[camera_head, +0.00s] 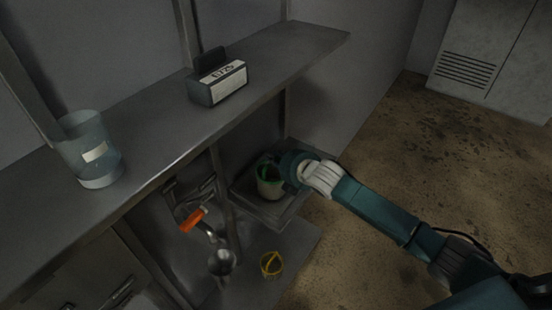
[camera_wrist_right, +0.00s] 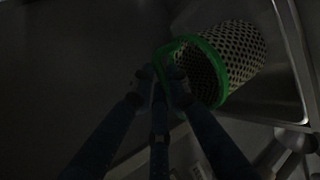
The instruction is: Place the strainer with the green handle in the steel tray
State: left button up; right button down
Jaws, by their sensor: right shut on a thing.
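The strainer (camera_wrist_right: 238,52) is a pale perforated basket with a bright green rim and handle. In the head view the strainer (camera_head: 268,186) shows as a pale body with green at its top. My right gripper (camera_wrist_right: 160,80) is shut on the green handle; in the head view its fingers are largely hidden behind the wrist. The steel tray (camera_wrist_right: 292,50) lies under and beside the strainer in the wrist view. In the head view the tray (camera_head: 272,212) sits below the upper shelf, with the strainer within its outline. I cannot tell whether the strainer touches its floor. My left gripper is out of view.
The upper shelf (camera_head: 150,140) holds a clear beaker (camera_head: 92,155) and a small labelled box (camera_head: 218,83). Below are an orange-handled tool (camera_head: 193,219), a metal cup-like item (camera_head: 222,262) and a yellow item (camera_head: 271,264). Open floor (camera_head: 400,150) lies to the right.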

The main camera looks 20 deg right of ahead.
jog(key=shift+w+f, duration=0.1)
jog(key=shift+f, duration=0.05)
jog(key=c, duration=1.7)
grip_release()
jog(key=shift+f, duration=0.1)
jog(key=shift+r, duration=0.25)
jog(key=shift+b+v, duration=1.05)
jog(key=shift+v, duration=4.95)
jog(key=shift+f, duration=0.15)
